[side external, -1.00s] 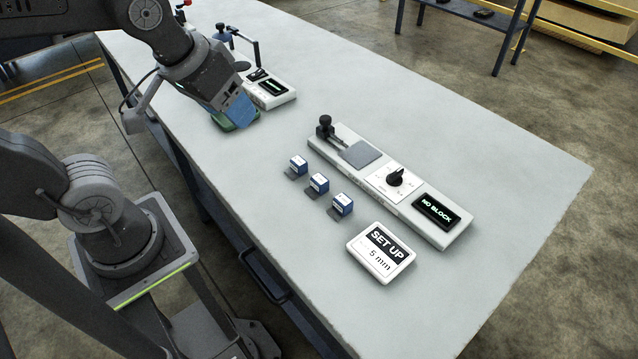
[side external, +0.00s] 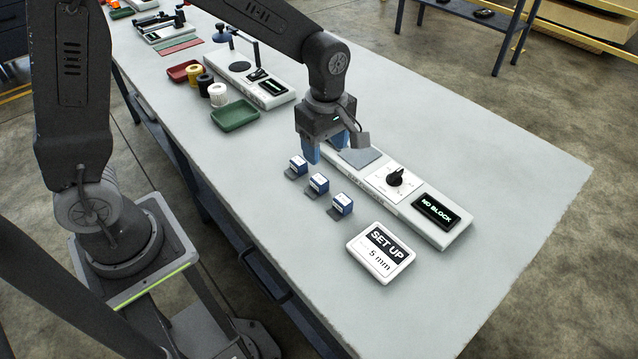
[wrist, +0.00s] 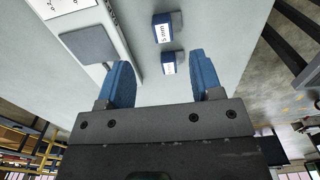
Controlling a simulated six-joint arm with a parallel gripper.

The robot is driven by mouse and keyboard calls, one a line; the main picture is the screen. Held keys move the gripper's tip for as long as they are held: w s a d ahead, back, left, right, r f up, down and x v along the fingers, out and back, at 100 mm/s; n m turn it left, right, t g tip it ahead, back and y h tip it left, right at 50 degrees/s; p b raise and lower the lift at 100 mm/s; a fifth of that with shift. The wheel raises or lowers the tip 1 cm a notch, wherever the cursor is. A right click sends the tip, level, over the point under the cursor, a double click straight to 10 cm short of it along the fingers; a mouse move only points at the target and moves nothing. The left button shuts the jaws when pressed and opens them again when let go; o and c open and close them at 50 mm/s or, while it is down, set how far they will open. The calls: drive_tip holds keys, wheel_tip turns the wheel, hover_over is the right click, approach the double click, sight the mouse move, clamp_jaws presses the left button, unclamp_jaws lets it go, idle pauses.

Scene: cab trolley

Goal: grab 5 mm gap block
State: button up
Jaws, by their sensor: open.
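Three small blue blocks with white labels stand in a row on the bench: a left block (side external: 298,163), a middle block (side external: 319,183) and a right block (side external: 343,204). In the wrist view the middle block (wrist: 163,28) has a label that seems to read 5 mm. The left block (wrist: 168,65) has a label too small to read. The right block is out of that view. My gripper (side external: 327,150) has blue fingers and is open and empty above the bench, near the left block. In the wrist view my gripper (wrist: 160,64) has its fingers apart, with the left block showing between and beyond them.
A fixture with a grey pad (side external: 361,157), a dial (side external: 396,178) and a display (side external: 436,210) reading NO BLOCK lies behind the blocks. A sign (side external: 381,254) reads SET UP 5 mm. A green tray (side external: 235,115) and several spools stand farther left. The front right bench is clear.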

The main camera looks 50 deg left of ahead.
hover_over(321, 180)
drive_tip(key=f, duration=0.3)
drive_tip(key=d+f, duration=0.1)
drive_tip(key=f, duration=0.1)
drive_tip(key=shift+w, duration=0.1)
drive_tip(key=shift+a+f, duration=0.25)
drive_tip(key=shift+f, duration=1.15)
drive_tip(key=shift+a+f, duration=0.2)
drive_tip(key=shift+f, duration=1.15)
drive_tip(key=c, duration=1)
